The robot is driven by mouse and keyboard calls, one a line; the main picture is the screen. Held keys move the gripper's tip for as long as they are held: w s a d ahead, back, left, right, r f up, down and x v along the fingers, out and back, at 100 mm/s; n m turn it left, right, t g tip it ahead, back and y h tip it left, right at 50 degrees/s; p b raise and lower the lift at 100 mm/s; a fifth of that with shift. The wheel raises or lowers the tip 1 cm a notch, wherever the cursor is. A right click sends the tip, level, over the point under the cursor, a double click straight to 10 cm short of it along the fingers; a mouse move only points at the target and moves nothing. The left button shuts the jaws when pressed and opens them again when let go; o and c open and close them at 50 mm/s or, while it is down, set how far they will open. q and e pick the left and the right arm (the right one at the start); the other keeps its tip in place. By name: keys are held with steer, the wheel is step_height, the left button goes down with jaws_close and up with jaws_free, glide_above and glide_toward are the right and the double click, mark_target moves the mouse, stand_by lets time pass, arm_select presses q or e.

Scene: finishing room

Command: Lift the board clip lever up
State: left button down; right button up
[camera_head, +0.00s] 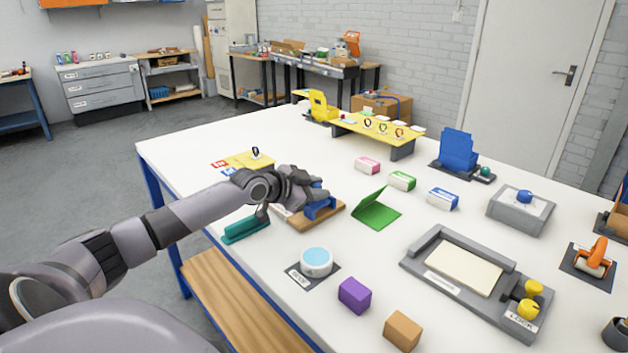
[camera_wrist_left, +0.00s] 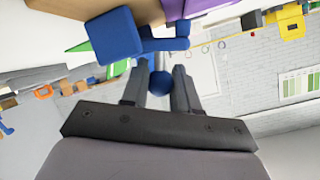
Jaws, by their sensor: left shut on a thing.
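The wooden clip board (camera_head: 302,224) lies on the white table, with a blue clip and lever (camera_head: 321,210) on it. My left gripper (camera_head: 312,191) is at the clip from the left and above, and partly covers it. In the left wrist view the blue clip body (camera_wrist_left: 116,36) is near the wooden board (camera_wrist_left: 70,5). The round blue lever knob (camera_wrist_left: 160,83) sits between the fingers of my left gripper (camera_wrist_left: 161,78), which is shut on it. My right gripper is not in view.
A teal bar (camera_head: 246,229) lies left of the board and a green folded piece (camera_head: 377,208) stands right of it. A light-blue round dial (camera_head: 317,261) is in front. A purple block (camera_head: 355,295) and a grey tray (camera_head: 409,262) are nearer the right.

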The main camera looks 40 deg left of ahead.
arm_select(q)
steer(key=shift+d+r+m+y+p, duration=0.25)
steer(key=shift+d+m+y+p, duration=0.15)
steer(key=shift+m+p, duration=0.2)
steer(key=shift+d+f+m+y+p, duration=0.1)
steer(key=shift+d+m+y+p, duration=0.25)
steer(key=shift+m+y, duration=0.3)
steer(key=shift+s+d+f+m+t+y, duration=0.1)
steer(key=shift+d+m+t+y, duration=0.2)
steer(key=shift+d+m+y, duration=0.45)
steer(key=shift+d+f+m+t+y+b, duration=0.15)
steer(key=shift+d+m+t+y+b, duration=0.15)
steer(key=shift+m, duration=0.55)
steer(key=shift+d+f+m+t+y+b, duration=0.2)
steer(key=shift+m+y+b, duration=0.2)
steer(key=shift+m, duration=0.45)
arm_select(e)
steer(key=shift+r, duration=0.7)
arm_select(q)
steer(key=c, duration=1.2)
jaws_free()
steer(key=shift+o, duration=0.2)
steer(key=shift+s, duration=0.15)
steer(key=shift+v, duration=3.55)
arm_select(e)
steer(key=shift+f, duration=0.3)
